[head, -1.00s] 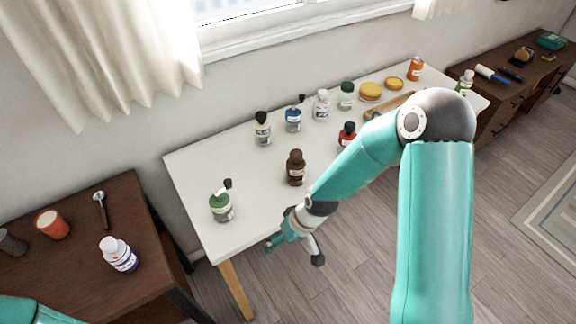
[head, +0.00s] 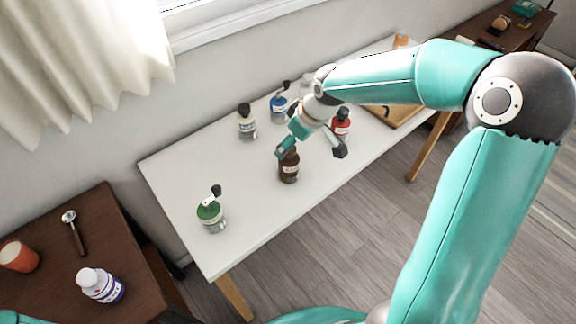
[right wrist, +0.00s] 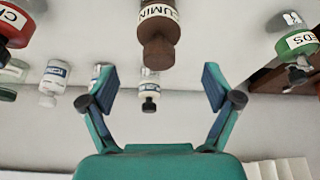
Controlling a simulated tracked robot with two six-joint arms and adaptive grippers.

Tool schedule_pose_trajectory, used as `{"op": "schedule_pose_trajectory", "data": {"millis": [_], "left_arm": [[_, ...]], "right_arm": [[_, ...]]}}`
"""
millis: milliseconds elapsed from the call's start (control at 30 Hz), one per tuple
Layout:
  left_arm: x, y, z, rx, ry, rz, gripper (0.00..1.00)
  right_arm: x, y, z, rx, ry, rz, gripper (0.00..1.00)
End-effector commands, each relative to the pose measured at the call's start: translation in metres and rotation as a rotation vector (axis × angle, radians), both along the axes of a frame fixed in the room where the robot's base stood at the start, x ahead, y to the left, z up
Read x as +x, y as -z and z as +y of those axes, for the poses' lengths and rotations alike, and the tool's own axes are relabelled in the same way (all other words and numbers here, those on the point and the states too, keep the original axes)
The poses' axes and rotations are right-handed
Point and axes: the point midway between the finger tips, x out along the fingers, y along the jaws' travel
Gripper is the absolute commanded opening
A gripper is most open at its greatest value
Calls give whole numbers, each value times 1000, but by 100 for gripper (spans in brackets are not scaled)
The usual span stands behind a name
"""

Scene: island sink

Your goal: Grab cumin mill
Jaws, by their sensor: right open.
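The cumin mill (head: 289,169) is a brown bottle with a pale label, upright on the white table near its front edge. In the right wrist view the mill (right wrist: 158,30) appears upside down at the top centre, its label reading CUMIN. My right gripper (head: 311,152) is above the table beside the mill's top, and one finger partly covers the mill in the head view. In the right wrist view my right gripper (right wrist: 159,89) is open with nothing between its fingers; the mill lies ahead of the gap. My left gripper is not in view.
On the white table (head: 170,165) stand a green-topped bottle (head: 211,213), a dark-capped bottle (head: 246,122), a blue bottle (head: 278,105) and a red bottle (head: 341,122) close to my right gripper. A brown side table (head: 120,240) holds a white-capped bottle (head: 100,285).

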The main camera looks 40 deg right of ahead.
Motion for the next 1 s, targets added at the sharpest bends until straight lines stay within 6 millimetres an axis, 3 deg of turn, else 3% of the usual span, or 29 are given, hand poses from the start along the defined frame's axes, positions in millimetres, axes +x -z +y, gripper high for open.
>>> {"op": "schedule_pose_trajectory", "data": {"millis": [100,400,700,1000], "left_arm": [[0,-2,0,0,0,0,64],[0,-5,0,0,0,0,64],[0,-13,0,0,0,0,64],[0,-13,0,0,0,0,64]], "right_arm": [[7,19,2,0,-1,3,89],[13,38,4,0,-1,2,89],[24,76,5,2,-3,1,89],[26,81,6,1,-2,-2,89]]}}
